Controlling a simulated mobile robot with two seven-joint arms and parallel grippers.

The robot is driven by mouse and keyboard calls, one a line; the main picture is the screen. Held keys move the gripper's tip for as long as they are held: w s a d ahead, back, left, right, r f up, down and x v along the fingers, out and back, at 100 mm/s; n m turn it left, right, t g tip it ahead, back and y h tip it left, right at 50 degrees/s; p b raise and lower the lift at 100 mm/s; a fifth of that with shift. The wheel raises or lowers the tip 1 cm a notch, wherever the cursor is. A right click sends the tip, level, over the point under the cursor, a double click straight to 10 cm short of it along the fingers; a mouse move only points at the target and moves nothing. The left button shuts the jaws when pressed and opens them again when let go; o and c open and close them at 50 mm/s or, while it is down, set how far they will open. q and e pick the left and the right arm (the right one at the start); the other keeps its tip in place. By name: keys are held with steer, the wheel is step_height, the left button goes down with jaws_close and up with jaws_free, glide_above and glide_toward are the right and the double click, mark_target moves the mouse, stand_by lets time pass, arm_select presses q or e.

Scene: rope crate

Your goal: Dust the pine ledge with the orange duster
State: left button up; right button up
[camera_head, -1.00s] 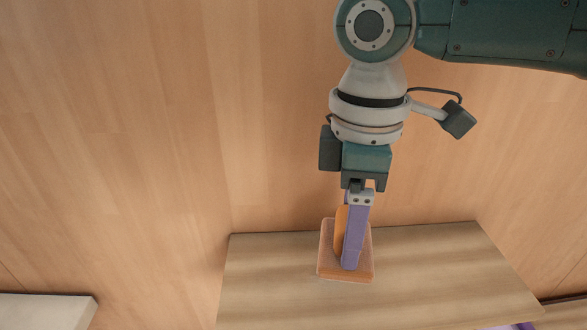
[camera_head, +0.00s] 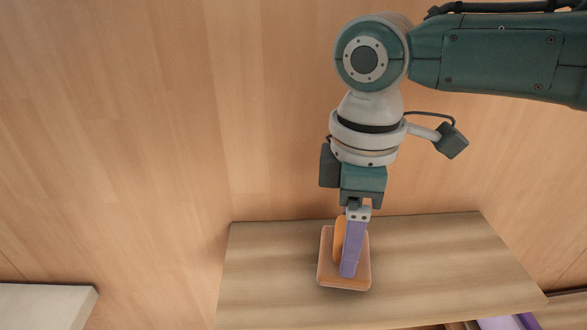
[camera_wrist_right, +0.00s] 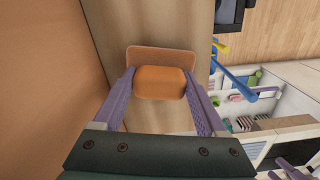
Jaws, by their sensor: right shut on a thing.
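The orange duster (camera_head: 326,262) has a flat, pinkish-orange pad and a raised orange handle. It is over the pine ledge (camera_head: 440,255), near the ledge's back left part in the head view. I cannot tell for certain whether the pad touches the wood. My right gripper (camera_head: 350,270), with purple fingers, is shut on the duster's handle from above. In the right wrist view the handle (camera_wrist_right: 160,83) sits between the two fingers, with the pad (camera_wrist_right: 160,55) behind it. The ledge (camera_wrist_right: 190,20) runs beneath. My left gripper is not in view.
A white surface (camera_head: 45,305) stands at the lower left, apart from the ledge. Purple and white items (camera_head: 500,323) show below the ledge's front edge. The wrist view shows white shelving (camera_wrist_right: 285,80) with colourful items and a blue rod (camera_wrist_right: 238,85). The ledge's right part is clear.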

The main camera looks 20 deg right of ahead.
steer(key=shift+f+b, duration=0.45)
steer(key=shift+f, duration=0.2)
stand_by(0.4)
steer(key=shift+s+r+p, duration=0.25)
steer(key=shift+s+p, duration=0.1)
steer(key=shift+p, duration=0.4)
steer(key=shift+s+a+p, duration=0.15)
steer(key=shift+s+p, duration=0.25)
steer(key=shift+p, duration=0.1)
steer(key=shift+f, duration=0.1)
